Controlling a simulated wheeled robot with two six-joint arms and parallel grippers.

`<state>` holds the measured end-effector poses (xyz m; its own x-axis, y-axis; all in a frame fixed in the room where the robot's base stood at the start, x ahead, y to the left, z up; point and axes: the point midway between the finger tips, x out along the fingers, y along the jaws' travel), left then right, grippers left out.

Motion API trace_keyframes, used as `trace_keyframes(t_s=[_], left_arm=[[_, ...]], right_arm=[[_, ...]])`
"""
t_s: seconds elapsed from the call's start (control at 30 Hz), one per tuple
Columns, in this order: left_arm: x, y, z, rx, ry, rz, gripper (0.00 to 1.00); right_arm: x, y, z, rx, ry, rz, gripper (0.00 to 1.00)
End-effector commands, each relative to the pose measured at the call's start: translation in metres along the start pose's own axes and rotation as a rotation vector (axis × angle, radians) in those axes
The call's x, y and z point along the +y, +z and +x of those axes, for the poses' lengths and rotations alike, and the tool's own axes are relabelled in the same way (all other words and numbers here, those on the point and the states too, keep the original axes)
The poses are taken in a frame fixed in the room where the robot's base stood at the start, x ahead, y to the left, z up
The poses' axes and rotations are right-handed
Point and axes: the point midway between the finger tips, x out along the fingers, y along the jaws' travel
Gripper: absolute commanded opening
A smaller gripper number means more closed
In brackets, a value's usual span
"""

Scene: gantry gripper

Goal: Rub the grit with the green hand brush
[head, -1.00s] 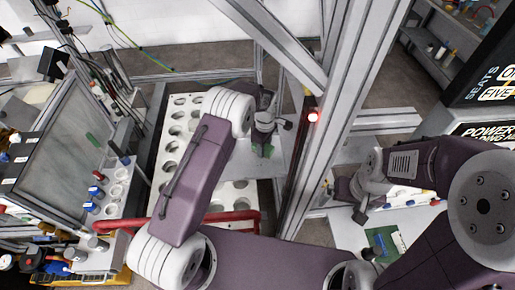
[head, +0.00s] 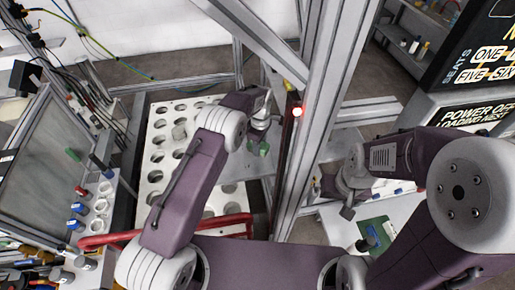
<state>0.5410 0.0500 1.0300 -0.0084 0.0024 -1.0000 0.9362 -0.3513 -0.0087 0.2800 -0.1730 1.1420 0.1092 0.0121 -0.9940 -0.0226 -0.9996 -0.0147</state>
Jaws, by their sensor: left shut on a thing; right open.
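My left gripper (head: 261,138) is beside the gantry post, above the pale plate at the right of the white tray with holes. It is shut on a small green thing (head: 259,150), which looks like the green hand brush; the gripper hides part of it. I cannot make out any grit, nor tell whether the brush touches the plate. My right gripper (head: 347,212) is at the right of the post, over a white surface. It is open and holds nothing that I can see.
The white tray with holes (head: 155,185) lies left of my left gripper. The metal gantry post (head: 325,110) stands between my grippers. A red bar (head: 120,237) crosses in front of the tray. A green board (head: 377,233) lies near my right gripper. Bottles and cups crowd the left side.

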Motion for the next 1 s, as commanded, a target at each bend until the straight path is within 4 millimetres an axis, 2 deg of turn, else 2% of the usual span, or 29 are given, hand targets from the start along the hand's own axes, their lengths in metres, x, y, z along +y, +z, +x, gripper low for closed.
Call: trace_keyframes(t_s=[0.03,0.27,0.6,0.87,1.0], left_arm=[[0.011,0.001,-0.001,-0.006,0.028,-0.003,0.0],[0.015,-0.002,-0.005,-0.006,0.03,-0.002,0.0],[-0.006,-0.029,-0.004,-0.004,0.021,-0.003,0.0],[-0.011,-0.036,-0.003,-0.002,0.019,-0.003,0.0],[-0.02,-0.047,-0.002,-0.002,0.016,-0.004,0.0]], right_arm=[[0.0,0.0,0.004,0.0,0.0,0.0,1.0],[0.0,0.0,0.003,0.0,0.0,0.0,1.0],[0.0,0.0,-0.002,0.0,0.0,0.0,1.0],[0.0,0.0,-0.003,0.0,0.0,0.0,1.0],[0.0,0.0,-0.004,0.0,0.0,0.0,1.0]])
